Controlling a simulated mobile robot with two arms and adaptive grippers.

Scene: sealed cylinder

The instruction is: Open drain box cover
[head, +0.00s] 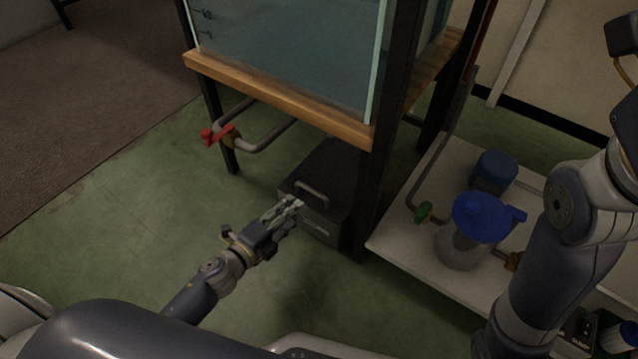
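The drain box (341,190) is a dark grey box on the floor under the glass tank's stand. Its lid carries a metal loop handle (312,193) near the front left edge, and the cover looks shut. My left gripper (293,205) is just in front of the box, close to the handle and below it in the picture. Its fingers point toward the box; I cannot tell whether they touch it or how far apart they are. My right arm (560,255) rises at the right, and its gripper is not visible.
The tank (285,45) stands on a wooden frame (280,100) with black legs. A pipe with a red valve (217,135) hangs at its left. Green floor lies clear at left.

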